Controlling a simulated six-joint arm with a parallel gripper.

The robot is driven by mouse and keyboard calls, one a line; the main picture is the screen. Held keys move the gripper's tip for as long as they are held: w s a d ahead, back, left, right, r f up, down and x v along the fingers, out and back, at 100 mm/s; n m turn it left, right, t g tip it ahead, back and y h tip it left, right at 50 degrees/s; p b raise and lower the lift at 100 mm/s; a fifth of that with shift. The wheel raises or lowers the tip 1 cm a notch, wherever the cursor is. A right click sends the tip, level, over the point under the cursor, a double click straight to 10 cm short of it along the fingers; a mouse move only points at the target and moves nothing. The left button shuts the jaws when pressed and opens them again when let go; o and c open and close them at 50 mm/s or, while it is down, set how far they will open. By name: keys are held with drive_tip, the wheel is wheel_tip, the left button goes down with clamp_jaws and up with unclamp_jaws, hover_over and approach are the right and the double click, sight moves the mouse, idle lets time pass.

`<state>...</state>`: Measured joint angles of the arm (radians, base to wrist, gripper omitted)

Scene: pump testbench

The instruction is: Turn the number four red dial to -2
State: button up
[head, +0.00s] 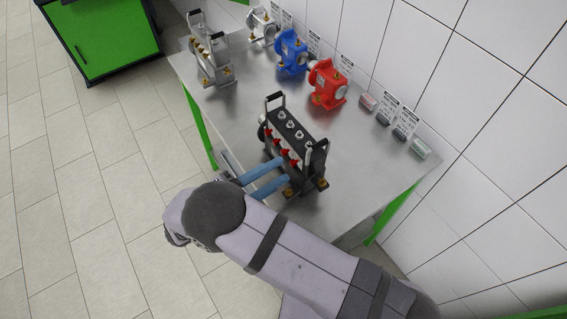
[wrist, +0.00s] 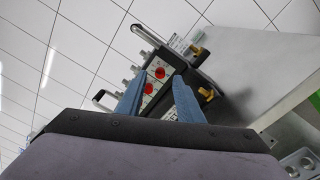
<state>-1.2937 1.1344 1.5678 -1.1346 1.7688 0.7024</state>
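The black pump unit (head: 305,155) stands upright on the metal table. A row of red dials (head: 283,146) runs along its front face. Numbers on the dials are too small to read, so I cannot tell which is four. My gripper (head: 281,172) is open, its two blue fingers reaching toward the end of the row nearest my arm. In the wrist view my gripper (wrist: 161,82) has its fingers apart, with one red dial (wrist: 160,73) and another red dial (wrist: 148,88) visible between them. Contact with a dial cannot be told. The dial pointers are not readable.
The metal table (head: 235,125) also holds a silver unit with brass dials (head: 211,62), a blue pump (head: 292,55), a red pump (head: 327,84) and a grey pump (head: 262,27). Handles rise at both ends of the black unit. Small labelled blocks (head: 383,118) line the tiled wall.

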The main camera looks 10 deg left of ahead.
sight(294, 162)
drive_tip(key=p+x, duration=0.1)
drive_tip(key=x, duration=0.1)
drive_tip(key=shift+w+d, duration=0.25)
drive_tip(key=shift+d, duration=0.05)
clamp_jaws()
